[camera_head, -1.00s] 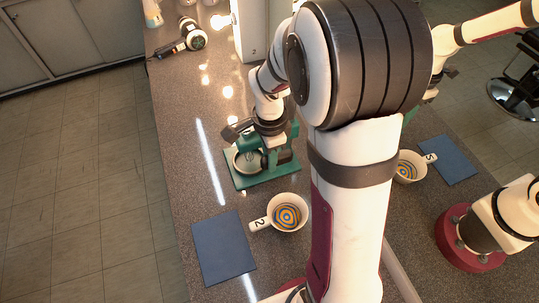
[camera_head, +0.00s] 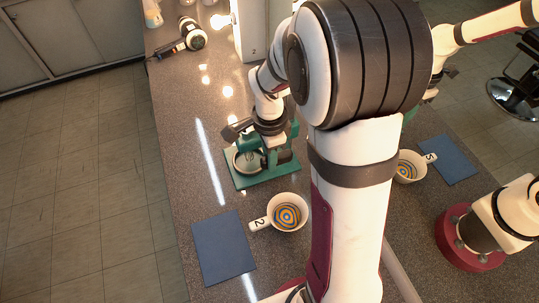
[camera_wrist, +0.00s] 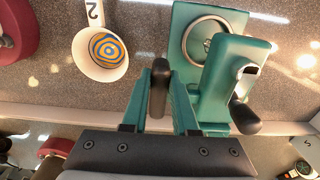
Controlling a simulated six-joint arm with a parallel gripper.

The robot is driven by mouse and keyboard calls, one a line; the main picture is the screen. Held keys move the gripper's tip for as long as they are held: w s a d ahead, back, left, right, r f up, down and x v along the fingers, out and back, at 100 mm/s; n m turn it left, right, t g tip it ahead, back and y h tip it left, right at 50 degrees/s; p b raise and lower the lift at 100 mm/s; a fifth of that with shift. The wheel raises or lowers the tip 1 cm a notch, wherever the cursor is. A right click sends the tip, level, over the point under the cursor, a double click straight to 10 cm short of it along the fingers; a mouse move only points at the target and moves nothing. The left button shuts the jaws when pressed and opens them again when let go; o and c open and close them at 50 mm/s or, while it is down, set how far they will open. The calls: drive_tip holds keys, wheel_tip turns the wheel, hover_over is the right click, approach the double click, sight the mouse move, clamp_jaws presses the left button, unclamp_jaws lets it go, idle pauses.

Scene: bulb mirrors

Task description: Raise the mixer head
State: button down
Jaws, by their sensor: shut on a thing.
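The green mixer stands on its green base (camera_head: 238,180) on the counter, partly hidden behind my arm in the head view. Its round metal bowl (camera_head: 243,161) sits on the base. The mixer head (camera_head: 247,143) is beside and partly over the bowl, and it also shows in the wrist view (camera_wrist: 228,68). My gripper (camera_wrist: 159,78) has a finger on each side of a dark upright handle (camera_wrist: 158,92) and is shut on it, close beside the mixer. The handle's join to the mixer is not clear.
A white mug (camera_head: 287,214) with blue and orange rings and a blue mat (camera_head: 223,247) lie nearer. A hair dryer (camera_head: 192,36) is at the far left. The right side shows a mirror reflection of mug, mat and arm. Bare counter (camera_head: 190,150) lies left of the mixer.

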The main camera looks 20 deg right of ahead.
wheel_tip(320, 180, up, 9)
drive_tip(key=shift+r, duration=0.1)
drive_tip(key=c, duration=0.7)
unclamp_jaws()
wheel_tip(320, 180, up, 16)
drive_tip(key=s+a+f+n, duration=0.2)
drive_tip(key=s+f+n, duration=0.2)
drive_tip(key=s+f, duration=0.1)
drive_tip(key=s+a+f+n+y, duration=0.1)
drive_tip(key=s+a+f+n, duration=0.2)
drive_tip(key=s, duration=0.5)
drive_tip(key=s+a+f+n, duration=0.2)
drive_tip(key=s+f+n, duration=0.3)
drive_tip(key=s+f, duration=0.2)
drive_tip(key=shift+s+a+y, duration=0.25)
drive_tip(key=shift+a+y, duration=0.1)
drive_tip(key=shift+y, duration=0.05)
